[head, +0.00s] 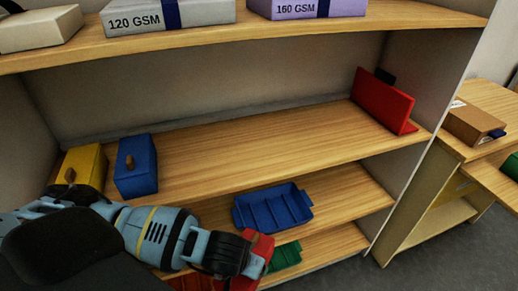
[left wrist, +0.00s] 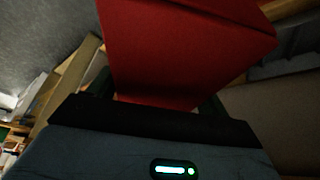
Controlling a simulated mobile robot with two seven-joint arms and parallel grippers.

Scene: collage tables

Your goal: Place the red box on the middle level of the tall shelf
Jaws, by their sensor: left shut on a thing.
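My left gripper (head: 246,256) is low in front of the tall shelf, below and in front of the board (head: 240,150) that bears a yellow box (head: 84,166) and a blue box (head: 136,165). It is shut on the red box (head: 262,249), which is partly hidden by the gripper in the head view. In the left wrist view the red box (left wrist: 185,50) fills the top middle, between the fingers. The board has a wide bare stretch right of the blue box. My right gripper is not in view.
A red bookend-like piece (head: 383,101) stands at that board's right end. Paper packs (head: 168,14) lie on the board above. A blue divided tray (head: 272,207) and a green tray (head: 285,256) are on lower boards. A lower wooden unit (head: 440,190) stands at right.

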